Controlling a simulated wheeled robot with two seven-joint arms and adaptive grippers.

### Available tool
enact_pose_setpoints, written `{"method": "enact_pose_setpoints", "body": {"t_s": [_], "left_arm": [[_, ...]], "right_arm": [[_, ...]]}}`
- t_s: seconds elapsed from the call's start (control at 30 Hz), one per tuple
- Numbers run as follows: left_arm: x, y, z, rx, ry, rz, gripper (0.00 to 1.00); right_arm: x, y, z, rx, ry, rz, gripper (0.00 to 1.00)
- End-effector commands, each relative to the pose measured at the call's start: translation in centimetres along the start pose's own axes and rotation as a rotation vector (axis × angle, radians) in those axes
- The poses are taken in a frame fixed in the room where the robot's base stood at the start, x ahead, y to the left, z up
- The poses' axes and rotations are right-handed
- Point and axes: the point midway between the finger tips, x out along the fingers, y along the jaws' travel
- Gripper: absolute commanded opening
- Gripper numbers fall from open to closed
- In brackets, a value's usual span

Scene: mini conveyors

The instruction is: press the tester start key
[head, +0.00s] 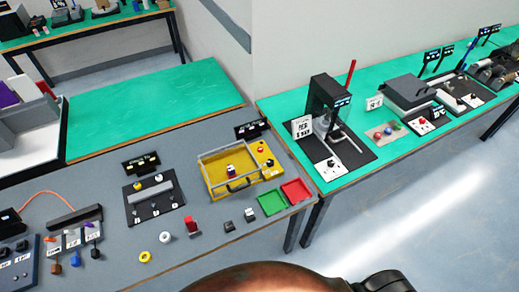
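A yellow box-like unit (222,189), possibly the tester, sits on the grey table towards its right side. It has a frame-like cover and a black handle at the front. A small red and white piece (231,170) lies inside it. Its yellow side panel (265,160) carries a red button (261,149) and a dark control (270,163). A black sign (251,129) stands behind it; its text is too small to read. I cannot tell which control is the start key. Neither gripper is in view.
Green (271,202) and red (297,191) trays lie right of the yellow unit. Small loose blocks (191,226) and rings (145,257) lie in front. A black fixture plate (141,213) is to the left. A green bench (350,178) with machines stands right.

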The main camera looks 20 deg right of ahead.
Motion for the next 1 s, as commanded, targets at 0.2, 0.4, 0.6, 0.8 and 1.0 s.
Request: {"method": "enact_pose_setpoints", "body": {"t_s": [0.2, 0.4, 0.6, 0.8, 1.0], "left_arm": [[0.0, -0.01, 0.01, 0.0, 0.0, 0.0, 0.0], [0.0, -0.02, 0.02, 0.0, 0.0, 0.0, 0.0], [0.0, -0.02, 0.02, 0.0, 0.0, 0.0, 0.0], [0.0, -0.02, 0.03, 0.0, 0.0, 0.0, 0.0], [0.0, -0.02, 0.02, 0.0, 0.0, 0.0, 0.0]], "right_arm": [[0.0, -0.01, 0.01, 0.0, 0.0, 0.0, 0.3], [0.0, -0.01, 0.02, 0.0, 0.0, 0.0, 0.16], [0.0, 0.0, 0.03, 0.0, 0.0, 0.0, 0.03], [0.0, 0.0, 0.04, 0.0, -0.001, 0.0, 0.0], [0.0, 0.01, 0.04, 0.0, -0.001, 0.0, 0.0]]}}
